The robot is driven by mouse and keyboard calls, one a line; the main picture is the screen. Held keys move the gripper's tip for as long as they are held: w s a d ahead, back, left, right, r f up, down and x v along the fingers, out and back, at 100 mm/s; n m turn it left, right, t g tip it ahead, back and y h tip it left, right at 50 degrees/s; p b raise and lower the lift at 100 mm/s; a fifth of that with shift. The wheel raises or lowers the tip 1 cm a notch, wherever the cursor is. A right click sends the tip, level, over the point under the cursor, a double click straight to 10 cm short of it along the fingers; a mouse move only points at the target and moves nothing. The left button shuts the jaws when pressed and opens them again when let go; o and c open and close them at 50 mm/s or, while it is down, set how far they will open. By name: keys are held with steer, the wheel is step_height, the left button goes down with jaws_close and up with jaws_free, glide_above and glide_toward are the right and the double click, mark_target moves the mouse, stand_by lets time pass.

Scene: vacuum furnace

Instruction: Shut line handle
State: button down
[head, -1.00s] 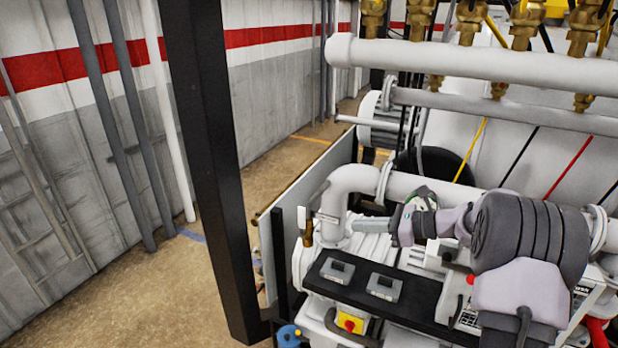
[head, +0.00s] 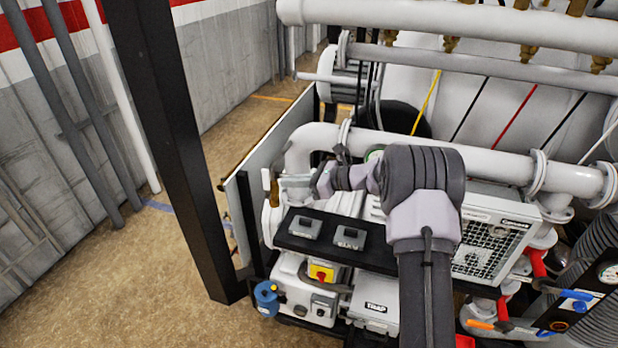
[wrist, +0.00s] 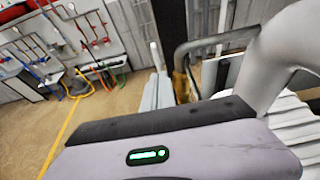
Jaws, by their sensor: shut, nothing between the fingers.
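A small brass-coloured valve piece (head: 273,192) hangs at the left end of the white pipe elbow (head: 300,150). In the wrist view the brass piece (wrist: 182,86) has a grey bent bar (wrist: 215,40) on it, beside the white pipe (wrist: 275,55). This may be the line handle; I cannot tell for certain. My gripper (head: 320,183) is shut and empty, just right of the brass piece in the head view. Its fingertips are small and partly lost against the pipework, so I cannot tell whether they touch the bar. The wrist view shows my gripper's housing but no clear fingertips.
A black post (head: 165,150) stands left of the pump unit. A black shelf (head: 330,238) with two grey boxes lies below my wrist. Red-handled valves (head: 537,262) and a gauge panel (head: 585,295) are at the right. Open floor (head: 130,280) lies to the left.

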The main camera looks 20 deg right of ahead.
mark_target(267, 185)
steer(key=shift+w+a+r+p, duration=0.1)
steer(key=shift+w+a+p, duration=0.05)
steer(key=shift+w+a, duration=0.4)
steer(key=shift+w+a+p, duration=0.15)
steer(key=shift+w+a, duration=0.2)
steer(key=shift+a, duration=0.35)
steer(key=shift+r, duration=0.1)
